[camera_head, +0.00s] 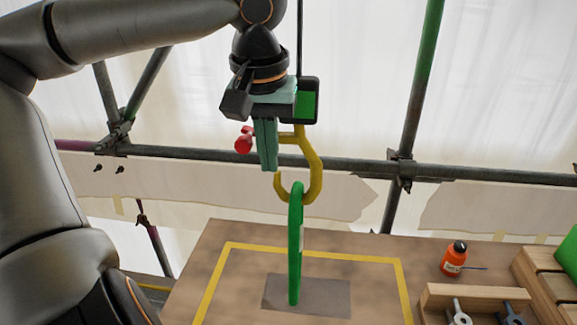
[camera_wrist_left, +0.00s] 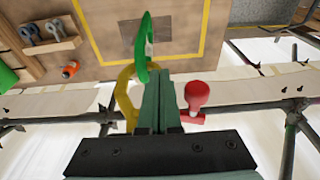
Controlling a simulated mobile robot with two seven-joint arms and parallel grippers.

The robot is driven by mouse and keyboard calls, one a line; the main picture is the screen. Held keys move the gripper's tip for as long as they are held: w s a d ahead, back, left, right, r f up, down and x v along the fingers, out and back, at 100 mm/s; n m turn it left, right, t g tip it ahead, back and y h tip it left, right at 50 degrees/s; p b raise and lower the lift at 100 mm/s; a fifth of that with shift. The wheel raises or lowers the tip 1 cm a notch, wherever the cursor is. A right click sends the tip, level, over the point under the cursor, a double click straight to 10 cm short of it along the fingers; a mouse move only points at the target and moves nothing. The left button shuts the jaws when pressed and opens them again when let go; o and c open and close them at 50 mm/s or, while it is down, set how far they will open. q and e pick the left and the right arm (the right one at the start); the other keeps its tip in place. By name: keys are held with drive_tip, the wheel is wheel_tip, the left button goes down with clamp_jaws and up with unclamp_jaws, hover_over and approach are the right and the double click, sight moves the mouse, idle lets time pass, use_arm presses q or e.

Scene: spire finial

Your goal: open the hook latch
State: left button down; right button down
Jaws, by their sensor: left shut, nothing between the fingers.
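A yellow hook (camera_head: 315,172) hangs in the middle of the head view, with a green ring or sling (camera_head: 296,245) in its bend. The green piece hangs down over a grey patch on the table. A red knob (camera_head: 243,143) is at the hook's left; it also shows in the left wrist view (camera_wrist_left: 197,94). My left gripper (camera_head: 268,168) points down just left of the hook's shank, its fingers together and empty, between the red knob and the yellow hook (camera_wrist_left: 126,97). Whether the fingers touch the latch is unclear. My right gripper is not in view.
The wooden table (camera_head: 225,237) has a yellow taped outline around the grey patch (camera_head: 335,296). An orange bottle (camera_head: 454,258) and a wooden rack with metal eye bolts (camera_head: 459,313) are at the right. Scaffold poles (camera_head: 345,165) cross behind, before pale sheeting.

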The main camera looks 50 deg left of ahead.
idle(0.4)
use_arm(q)
wheel_tip(320, 180, up, 7)
drive_tip(key=shift+w+d+r, duration=0.2)
drive_tip(key=shift+w+d, duration=0.2)
idle(1.8)
idle(0.7)
